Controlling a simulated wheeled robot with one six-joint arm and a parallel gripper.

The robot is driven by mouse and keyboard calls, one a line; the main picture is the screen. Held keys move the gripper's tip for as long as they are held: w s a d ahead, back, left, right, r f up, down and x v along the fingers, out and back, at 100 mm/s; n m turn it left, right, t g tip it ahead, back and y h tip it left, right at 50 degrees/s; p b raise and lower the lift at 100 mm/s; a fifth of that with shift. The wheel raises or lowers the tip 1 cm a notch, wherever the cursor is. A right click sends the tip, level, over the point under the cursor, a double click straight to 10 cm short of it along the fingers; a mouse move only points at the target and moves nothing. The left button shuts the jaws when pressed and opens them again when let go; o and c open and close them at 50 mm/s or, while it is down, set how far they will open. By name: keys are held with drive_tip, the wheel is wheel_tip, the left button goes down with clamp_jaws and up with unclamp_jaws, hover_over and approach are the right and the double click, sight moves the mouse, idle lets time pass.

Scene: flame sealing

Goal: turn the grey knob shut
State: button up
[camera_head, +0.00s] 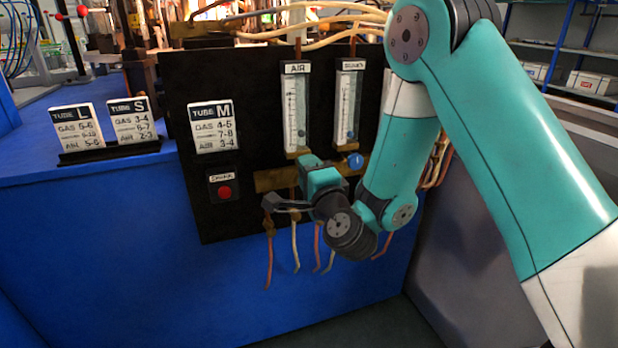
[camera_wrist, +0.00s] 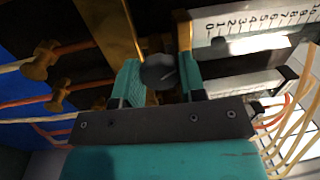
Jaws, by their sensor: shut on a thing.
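The grey knob (camera_wrist: 158,71) shows in the wrist view as a dark round knob with a light line on its face. It sits between the two teal fingers of my gripper (camera_wrist: 157,82), which is shut on it. In the head view my gripper (camera_head: 318,176) is at the panel below the AIR flowmeter (camera_head: 296,108) and hides the grey knob. The blue knob (camera_head: 355,160) is just to the right, below the second flowmeter (camera_head: 347,106).
The black panel (camera_head: 240,85) carries a TUBE M card (camera_head: 213,127) and a red button (camera_head: 224,192). Several hoses hang below the brass bar (camera_head: 270,181). TUBE L (camera_head: 78,130) and TUBE S (camera_head: 129,119) cards stand on the blue bench (camera_head: 40,150).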

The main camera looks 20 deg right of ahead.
drive_tip(key=m+h+b, duration=0.1)
drive_tip(key=m, duration=0.4)
drive_tip(key=shift+f, duration=0.1)
drive_tip(key=shift+m, duration=0.3)
drive_tip(key=o, duration=0.9)
drive_tip(key=shift+s, duration=0.1)
